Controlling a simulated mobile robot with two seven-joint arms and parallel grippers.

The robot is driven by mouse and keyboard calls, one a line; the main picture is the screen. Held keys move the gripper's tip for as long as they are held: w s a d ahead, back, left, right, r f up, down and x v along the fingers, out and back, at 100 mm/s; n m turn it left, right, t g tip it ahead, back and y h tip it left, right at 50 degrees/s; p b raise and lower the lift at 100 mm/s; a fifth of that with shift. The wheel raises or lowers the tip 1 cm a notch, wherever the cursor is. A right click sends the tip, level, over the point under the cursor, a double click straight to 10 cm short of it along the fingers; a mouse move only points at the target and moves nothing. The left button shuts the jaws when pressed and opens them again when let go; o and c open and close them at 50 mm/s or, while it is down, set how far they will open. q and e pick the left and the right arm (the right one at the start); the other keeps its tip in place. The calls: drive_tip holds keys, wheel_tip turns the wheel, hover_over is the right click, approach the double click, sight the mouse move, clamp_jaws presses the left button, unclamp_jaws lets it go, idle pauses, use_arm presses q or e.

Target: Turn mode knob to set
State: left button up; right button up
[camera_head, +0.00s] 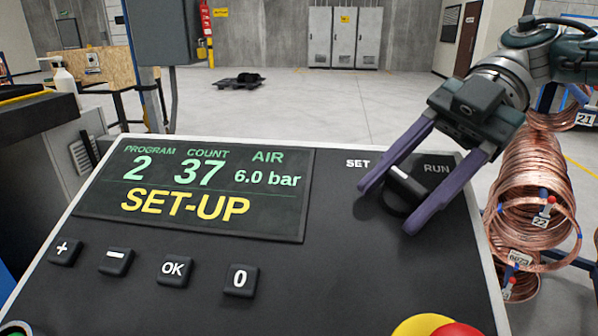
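The black mode knob (398,196) sits at the right of the dark control panel (330,270), below the labels SET (358,163) and RUN (437,168). Its white pointer line slants toward the upper left, on the SET side. My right gripper (387,210) comes in from the upper right. Its two purple fingers are spread wide, one on each side of the knob. The gripper looks open; whether a finger touches the knob is hard to tell. The fingers hide part of the knob. The display (195,192) reads SET-UP in yellow. My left gripper is not in view.
The panel has several buttons, among them OK (174,270). A yellow and red emergency stop (440,327) shows at the bottom edge. Copper tube coils (530,200) hang right of the panel. Open floor lies behind.

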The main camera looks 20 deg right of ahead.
drive_tip(key=o, duration=0.4)
drive_tip(key=shift+d+r, duration=0.1)
drive_tip(key=shift+d, duration=0.15)
drive_tip(key=b+v, duration=0.3)
drive_tip(key=v, duration=0.4)
drive_tip(key=shift+w+d+r, duration=0.1)
drive_tip(key=shift+d+r, duration=0.05)
drive_tip(key=shift+d, duration=0.1)
drive_tip(key=shift+b+v, duration=0.3)
drive_tip(key=shift+v, duration=0.55)
drive_tip(key=shift+r, duration=0.1)
